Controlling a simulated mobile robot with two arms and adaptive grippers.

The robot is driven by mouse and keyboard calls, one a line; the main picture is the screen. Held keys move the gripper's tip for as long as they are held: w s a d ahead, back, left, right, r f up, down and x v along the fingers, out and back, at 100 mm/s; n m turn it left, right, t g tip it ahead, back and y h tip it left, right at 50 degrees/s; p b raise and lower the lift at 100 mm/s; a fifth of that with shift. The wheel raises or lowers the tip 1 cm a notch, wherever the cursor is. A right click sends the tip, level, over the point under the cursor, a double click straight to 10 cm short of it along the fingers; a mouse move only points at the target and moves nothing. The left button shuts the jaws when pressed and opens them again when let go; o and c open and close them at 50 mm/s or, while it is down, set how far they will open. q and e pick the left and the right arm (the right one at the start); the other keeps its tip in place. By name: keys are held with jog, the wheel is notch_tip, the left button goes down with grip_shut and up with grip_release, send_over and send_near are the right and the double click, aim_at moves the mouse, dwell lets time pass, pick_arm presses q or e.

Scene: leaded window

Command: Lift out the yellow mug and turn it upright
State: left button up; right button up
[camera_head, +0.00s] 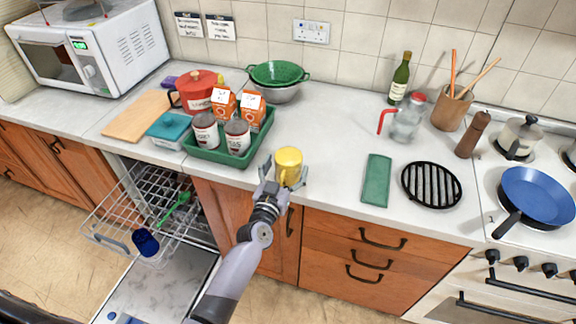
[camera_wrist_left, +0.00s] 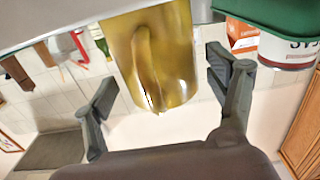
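The yellow mug (camera_head: 288,167) stands at the front edge of the counter (camera_head: 335,180). Its axis looks vertical; I cannot tell surely whether the rim or the base is on top. My left gripper (camera_head: 283,172) is at the mug, its fingers spread on either side. In the left wrist view the mug (camera_wrist_left: 160,60) shows with its handle toward the camera, and small gaps show between it and the open fingers (camera_wrist_left: 165,78). The pulled-out dishwasher rack (camera_head: 95,232) is at lower left, holding a blue cup (camera_head: 145,241) and a green utensil (camera_head: 173,209). My right gripper is not in view.
A green tray (camera_head: 217,157) with cans and cartons stands left of the mug. A folded green cloth (camera_head: 376,180), black trivet (camera_head: 431,185) and glass jug (camera_head: 407,122) are to the right. Bare counter lies between mug and cloth. The dishwasher door (camera_head: 155,292) hangs open.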

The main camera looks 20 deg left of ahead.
pick_arm(q)
jog(key=c, duration=1.6)
jog(key=shift+r, duration=0.1)
